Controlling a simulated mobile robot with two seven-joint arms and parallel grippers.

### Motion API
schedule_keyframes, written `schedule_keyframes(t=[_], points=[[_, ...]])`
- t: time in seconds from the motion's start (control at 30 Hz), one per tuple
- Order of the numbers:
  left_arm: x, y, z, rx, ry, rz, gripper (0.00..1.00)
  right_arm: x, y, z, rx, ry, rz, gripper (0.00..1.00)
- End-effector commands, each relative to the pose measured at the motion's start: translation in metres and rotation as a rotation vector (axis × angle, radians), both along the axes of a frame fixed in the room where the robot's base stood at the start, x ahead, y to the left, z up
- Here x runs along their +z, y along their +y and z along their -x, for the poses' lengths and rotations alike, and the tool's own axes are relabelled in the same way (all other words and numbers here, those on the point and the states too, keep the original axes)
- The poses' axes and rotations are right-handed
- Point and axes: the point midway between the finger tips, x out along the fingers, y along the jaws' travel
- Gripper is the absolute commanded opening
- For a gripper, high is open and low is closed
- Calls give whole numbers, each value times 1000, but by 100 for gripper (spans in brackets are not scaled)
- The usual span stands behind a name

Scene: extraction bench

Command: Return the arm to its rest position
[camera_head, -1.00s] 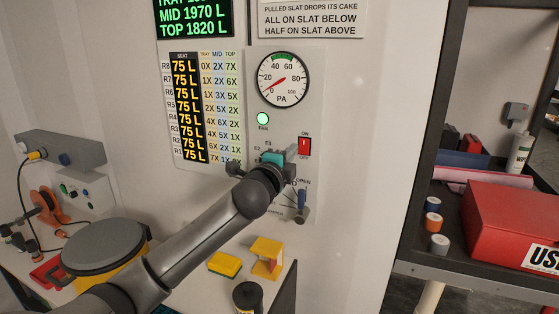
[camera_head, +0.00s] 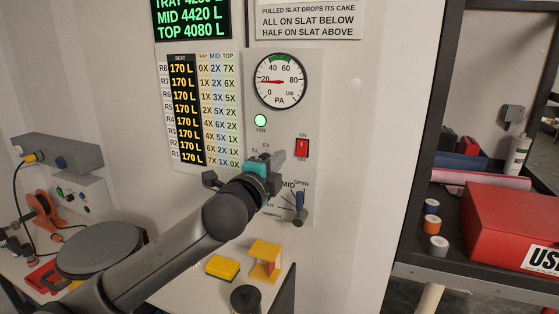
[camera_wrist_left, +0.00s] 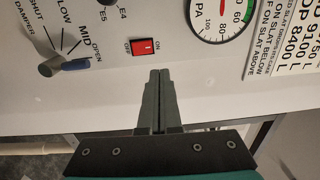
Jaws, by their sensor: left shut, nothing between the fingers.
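My left gripper (camera_head: 279,158) is in front of the wall panel, below the round gauge and left of the red switch. Its fingers are shut and empty, and they show closed together in the wrist view (camera_wrist_left: 160,78). The arm comes up from the lower left and covers part of the panel. The red ON/OFF switch (camera_head: 302,147) is just right of the fingertips; it also shows in the wrist view (camera_wrist_left: 145,47), apart from the fingers. My right gripper is not in view.
The damper lever (camera_head: 299,201) with a blue handle sits below the switch, near OPEN. The gauge (camera_head: 281,80) reads about 20. The fan lamp (camera_head: 261,121) is green. A yellow block (camera_head: 223,267) and a yellow stand (camera_head: 264,262) are on the bench. A shelf with a red box (camera_head: 510,225) stands at right.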

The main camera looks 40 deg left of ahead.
Motion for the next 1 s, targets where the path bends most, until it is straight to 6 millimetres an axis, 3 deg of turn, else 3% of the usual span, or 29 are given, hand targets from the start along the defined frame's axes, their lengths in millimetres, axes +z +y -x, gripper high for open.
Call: schedule_keyframes(t=[0.27, 0.37, 0.47, 0.57, 0.7, 0.8, 1.0], points=[[-1, 0, 0, 0, 2, 4, 0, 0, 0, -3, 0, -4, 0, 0], [-18, -5, 3, 4, 31, 51, 0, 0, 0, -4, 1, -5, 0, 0], [-61, -18, 15, 18, 108, 175, 0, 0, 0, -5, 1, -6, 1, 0], [-122, -39, 40, 60, 231, 367, 0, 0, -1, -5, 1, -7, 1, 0], [-207, -76, 97, 170, 426, 663, 0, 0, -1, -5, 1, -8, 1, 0], [-252, -104, 144, 267, 556, 851, 0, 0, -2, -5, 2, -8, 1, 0], [-302, -152, 228, 467, 758, 1126, 0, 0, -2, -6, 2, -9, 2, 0]])
